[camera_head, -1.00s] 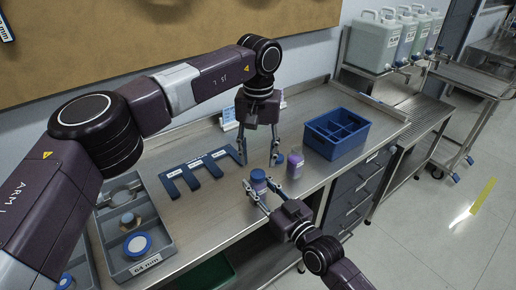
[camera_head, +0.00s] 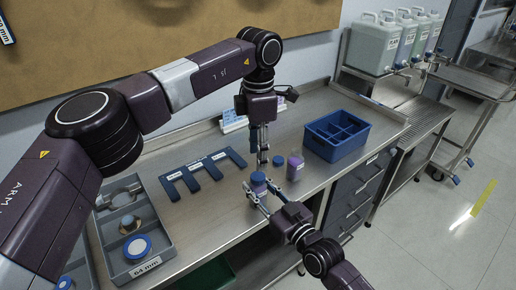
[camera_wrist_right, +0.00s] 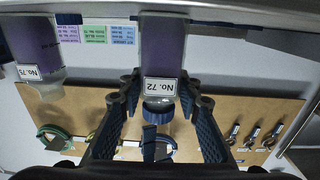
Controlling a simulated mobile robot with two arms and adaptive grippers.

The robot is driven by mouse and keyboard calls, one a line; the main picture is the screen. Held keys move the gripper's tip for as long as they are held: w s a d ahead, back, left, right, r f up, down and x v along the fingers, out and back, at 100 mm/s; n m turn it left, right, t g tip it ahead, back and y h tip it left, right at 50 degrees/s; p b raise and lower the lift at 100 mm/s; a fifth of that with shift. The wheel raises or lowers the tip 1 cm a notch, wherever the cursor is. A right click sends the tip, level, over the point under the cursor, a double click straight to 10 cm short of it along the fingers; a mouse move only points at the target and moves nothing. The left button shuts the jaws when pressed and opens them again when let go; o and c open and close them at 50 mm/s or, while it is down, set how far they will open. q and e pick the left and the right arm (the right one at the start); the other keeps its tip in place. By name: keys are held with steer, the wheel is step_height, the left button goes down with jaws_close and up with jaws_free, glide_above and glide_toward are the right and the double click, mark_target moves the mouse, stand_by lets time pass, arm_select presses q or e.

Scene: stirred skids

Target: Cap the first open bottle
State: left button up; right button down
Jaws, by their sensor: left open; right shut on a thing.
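A bottle with purple contents (camera_head: 258,184) stands upright with a blue cap on top. My right gripper (camera_head: 252,191) is shut on it. In the right wrist view this bottle (camera_wrist_right: 162,50) is labelled No. 72 and appears inverted between the fingers (camera_wrist_right: 155,110), its blue cap (camera_wrist_right: 157,113) at its mouth. A second purple bottle (camera_head: 294,168) stands to its right with no cap visible; it also shows in the wrist view (camera_wrist_right: 35,45). My left gripper (camera_head: 263,155) is open and points down just behind the capped bottle. A small blue cap-like piece (camera_head: 278,161) shows beside its fingertips; its support is unclear.
A blue divided crate (camera_head: 337,134) stands at the bench's right. A blue slotted rack (camera_head: 203,172) lies left of my left gripper. A grey tray (camera_head: 158,262) with round parts is at front left.

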mark_target(258, 176)
arm_select(q)
steer(key=n, duration=0.4)
steer(key=shift+r, duration=0.15)
steer(key=n, duration=0.3)
steer(key=shift+r+n, duration=0.15)
steer(key=shift+n, duration=0.25)
steer(key=n, duration=0.5)
steer(key=shift+r+n, duration=0.25)
steer(key=shift+n, duration=0.05)
steer(key=shift+f, duration=4.05)
